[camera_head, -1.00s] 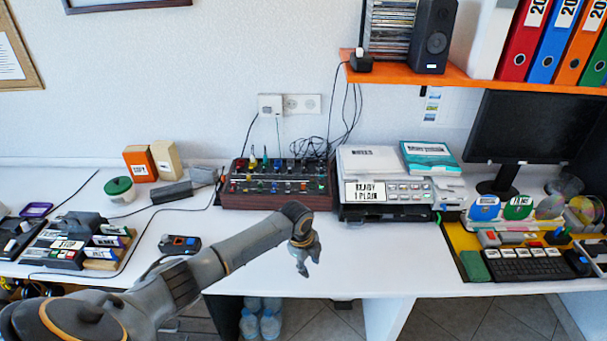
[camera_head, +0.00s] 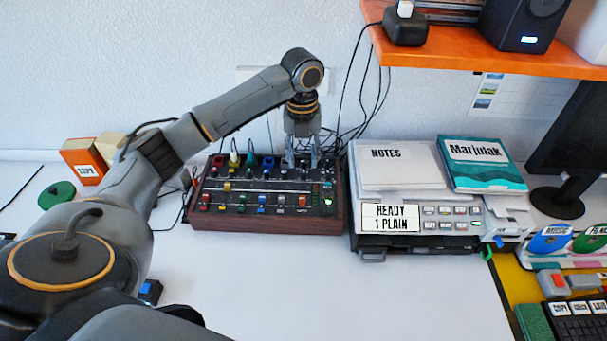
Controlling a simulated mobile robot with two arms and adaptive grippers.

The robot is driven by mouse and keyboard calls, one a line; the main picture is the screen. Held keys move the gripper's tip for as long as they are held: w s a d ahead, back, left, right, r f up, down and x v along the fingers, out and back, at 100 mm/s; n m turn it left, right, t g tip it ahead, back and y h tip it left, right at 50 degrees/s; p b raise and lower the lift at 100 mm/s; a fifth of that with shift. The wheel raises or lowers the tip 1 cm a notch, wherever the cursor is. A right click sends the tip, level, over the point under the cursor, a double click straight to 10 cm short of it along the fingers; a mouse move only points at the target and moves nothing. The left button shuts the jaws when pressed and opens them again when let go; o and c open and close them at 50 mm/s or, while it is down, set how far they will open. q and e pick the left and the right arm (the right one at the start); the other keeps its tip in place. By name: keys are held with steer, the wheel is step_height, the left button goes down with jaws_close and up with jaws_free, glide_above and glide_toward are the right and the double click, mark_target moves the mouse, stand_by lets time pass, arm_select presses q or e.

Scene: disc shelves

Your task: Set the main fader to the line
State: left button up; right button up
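The audio mixer (camera_head: 265,223), a dark panel in a brown wooden case, stands on the white desk against the wall. Rows of coloured knobs and small fader caps cover its panel. My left gripper (camera_head: 302,165) points down over the mixer's back right part. Its two fingers look apart, with nothing seen between them. I cannot tell whether the fingertips touch the panel. I cannot pick out for sure the main fader or its line; they are too small, and the gripper covers part of the panel. My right gripper is out of view.
A printer (camera_head: 455,226) with a notes stack (camera_head: 398,170) and a teal book (camera_head: 483,165) stands close to the mixer's right. An orange shelf (camera_head: 480,48) hangs above. Black cables run behind the gripper.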

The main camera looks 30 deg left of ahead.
arm_select(q)
glide_toward(302, 196)
steer(key=shift+s+d+f+p, duration=0.1)
steer(key=shift+s+p, duration=0.1)
steer(key=shift+p, duration=0.1)
steer(key=f, duration=0.6)
steer(key=shift+w+f, duration=0.2)
steer(key=shift+f, duration=0.1)
steer(key=shift+f+p, duration=0.3)
steer(key=shift+f, duration=0.55)
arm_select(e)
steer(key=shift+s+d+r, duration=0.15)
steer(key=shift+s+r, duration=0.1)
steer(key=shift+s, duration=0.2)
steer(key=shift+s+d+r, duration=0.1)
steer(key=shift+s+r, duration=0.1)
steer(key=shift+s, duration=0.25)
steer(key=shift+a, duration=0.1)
arm_select(q)
jaws_close()
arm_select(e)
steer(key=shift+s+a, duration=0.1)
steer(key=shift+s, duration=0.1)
